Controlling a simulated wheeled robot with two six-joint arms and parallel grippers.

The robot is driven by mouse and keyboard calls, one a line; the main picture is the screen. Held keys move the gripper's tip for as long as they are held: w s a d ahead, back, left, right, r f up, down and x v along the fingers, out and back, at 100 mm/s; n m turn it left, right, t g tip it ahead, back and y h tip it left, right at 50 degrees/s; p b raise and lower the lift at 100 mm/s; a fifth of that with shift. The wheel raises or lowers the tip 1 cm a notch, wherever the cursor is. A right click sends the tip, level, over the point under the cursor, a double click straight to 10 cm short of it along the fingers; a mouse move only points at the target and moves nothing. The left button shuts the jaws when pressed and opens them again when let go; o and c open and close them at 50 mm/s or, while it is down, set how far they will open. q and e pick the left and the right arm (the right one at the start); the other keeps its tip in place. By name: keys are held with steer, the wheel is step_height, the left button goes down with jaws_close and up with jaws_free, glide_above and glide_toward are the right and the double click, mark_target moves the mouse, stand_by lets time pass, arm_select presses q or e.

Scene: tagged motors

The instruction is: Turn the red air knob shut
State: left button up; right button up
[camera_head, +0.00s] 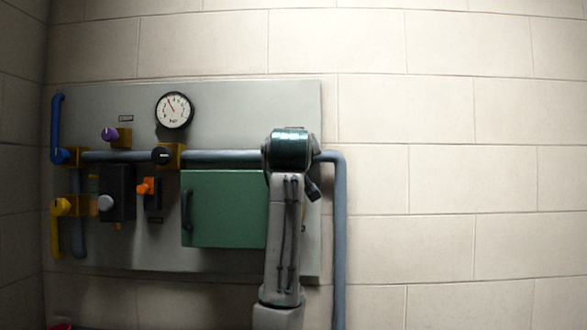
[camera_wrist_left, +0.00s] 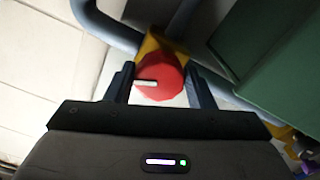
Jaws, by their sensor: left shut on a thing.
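The red knob (camera_wrist_left: 165,76) shows in the left wrist view, on a yellow valve body (camera_wrist_left: 152,45) set in a grey-blue pipe. Its white pointer mark points left in that view. My left gripper (camera_wrist_left: 160,88) has one finger on each side of the knob and is shut on it. In the head view my arm stands in front of the panel's right part and hides the red knob and the fingers. My right gripper is in neither view.
A grey panel (camera_head: 230,110) on a block wall carries a pressure gauge (camera_head: 174,110), a green cabinet (camera_head: 222,210), a black knob (camera_head: 163,155), a purple knob (camera_head: 110,134), an orange knob (camera_head: 147,186), a blue handle (camera_head: 58,120) and a yellow handle (camera_head: 58,230). A pipe (camera_head: 340,230) runs down the panel's right side.

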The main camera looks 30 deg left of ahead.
arm_select(q)
steer(key=shift+d+r+n+b, duration=0.1)
steer(key=shift+n+b, duration=3.95)
steer(key=shift+n, duration=2.45)
steer(key=shift+w, duration=0.1)
steer(key=o, duration=1)
steer(key=shift+c, duration=0.2)
steer(key=shift+n, duration=0.3)
steer(key=b+v, duration=0.5)
steer(key=v, duration=0.6)
